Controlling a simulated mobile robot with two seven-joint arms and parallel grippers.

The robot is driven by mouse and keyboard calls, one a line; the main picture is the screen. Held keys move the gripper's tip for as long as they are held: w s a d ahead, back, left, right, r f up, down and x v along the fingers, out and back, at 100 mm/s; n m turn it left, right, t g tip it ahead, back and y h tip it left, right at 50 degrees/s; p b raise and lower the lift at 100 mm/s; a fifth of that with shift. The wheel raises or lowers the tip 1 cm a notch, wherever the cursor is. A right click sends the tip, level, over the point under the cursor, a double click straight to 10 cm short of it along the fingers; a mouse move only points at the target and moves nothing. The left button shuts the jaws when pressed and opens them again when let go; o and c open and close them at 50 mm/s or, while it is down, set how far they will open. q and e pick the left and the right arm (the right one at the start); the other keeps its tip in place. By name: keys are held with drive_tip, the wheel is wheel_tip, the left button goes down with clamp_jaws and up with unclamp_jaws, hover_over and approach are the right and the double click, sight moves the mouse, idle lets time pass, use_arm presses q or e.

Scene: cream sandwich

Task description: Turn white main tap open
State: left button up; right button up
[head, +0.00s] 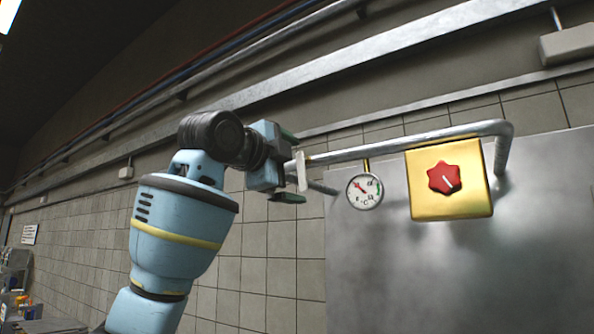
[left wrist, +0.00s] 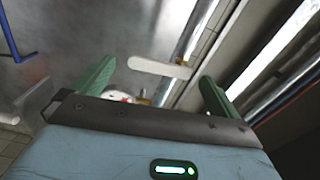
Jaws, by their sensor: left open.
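The white tap handle (head: 302,171) is a short flat lever at the left end of the metal pipe, upright in the head view. My left gripper (head: 289,167) is open beside it, with one green finger above and one below. In the left wrist view the white handle (left wrist: 158,68) lies across the gap between the two green fingers of my left gripper (left wrist: 155,86). The handle looks just ahead of the fingertips; I cannot tell whether they touch it. My right gripper is not in view.
The metal pipe (head: 400,149) runs right from the tap over a metal panel (head: 400,280). A round gauge (head: 365,191) hangs below it. A yellow box (head: 452,207) with a red knob (head: 444,178) sits further right. Tiled wall (head: 275,240) lies behind my arm.

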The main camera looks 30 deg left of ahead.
use_arm(q)
drive_tip(key=s, duration=0.5)
drive_tip(key=shift+s+a, duration=0.4)
